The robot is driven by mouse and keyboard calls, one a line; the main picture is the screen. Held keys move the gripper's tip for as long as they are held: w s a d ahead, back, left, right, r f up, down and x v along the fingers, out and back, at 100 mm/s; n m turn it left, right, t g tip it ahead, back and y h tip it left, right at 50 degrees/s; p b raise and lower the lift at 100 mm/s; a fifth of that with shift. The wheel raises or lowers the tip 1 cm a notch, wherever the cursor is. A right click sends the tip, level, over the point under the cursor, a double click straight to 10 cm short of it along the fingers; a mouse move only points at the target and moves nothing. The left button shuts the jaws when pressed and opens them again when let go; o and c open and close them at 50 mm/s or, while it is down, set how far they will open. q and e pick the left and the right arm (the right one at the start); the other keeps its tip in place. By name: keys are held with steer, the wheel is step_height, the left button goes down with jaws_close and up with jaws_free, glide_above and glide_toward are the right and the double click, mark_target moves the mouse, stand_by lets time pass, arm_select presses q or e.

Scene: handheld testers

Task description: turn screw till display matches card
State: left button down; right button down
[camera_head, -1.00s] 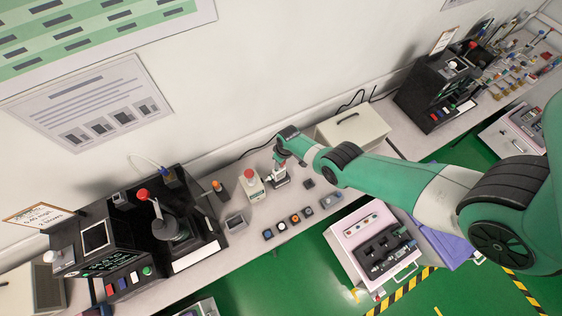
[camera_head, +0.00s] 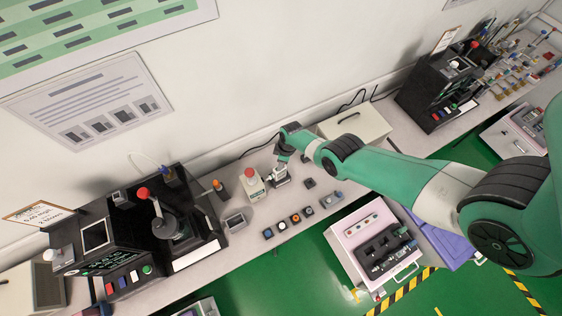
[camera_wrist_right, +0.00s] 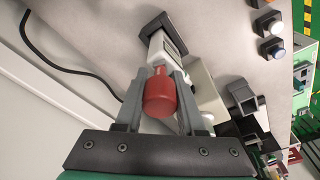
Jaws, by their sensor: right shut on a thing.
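My right gripper (camera_head: 282,157) is over the grey bench beside a white box with a red button. In the right wrist view my right gripper (camera_wrist_right: 158,108) is shut on a red cylindrical handle (camera_wrist_right: 160,92), one finger on each side. Beyond the handle is a small whitish device (camera_wrist_right: 160,50) with a dark slot or window, on a black base. It also shows under the gripper in the head view (camera_head: 279,177). I cannot make out a screw or a readable display there. An orange-framed card (camera_head: 40,214) stands at far left; its text is too small to read surely. My left gripper is not in view.
The white red-button box (camera_head: 251,184) stands close left of the gripper. A row of small buttons (camera_head: 295,218) lies in front. A black machine (camera_head: 150,225) fills the left bench, and a beige case (camera_head: 355,128) stands to the right.

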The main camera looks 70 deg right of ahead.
steer(key=shift+s+f+n, duration=0.1)
steer(key=shift+n, duration=0.7)
steer(key=shift+c, duration=2.2)
jaws_free()
steer(key=shift+r, duration=0.2)
step_height(320, 180, up, 7)
steer(key=p, duration=0.7)
steer(key=shift+f, duration=0.1)
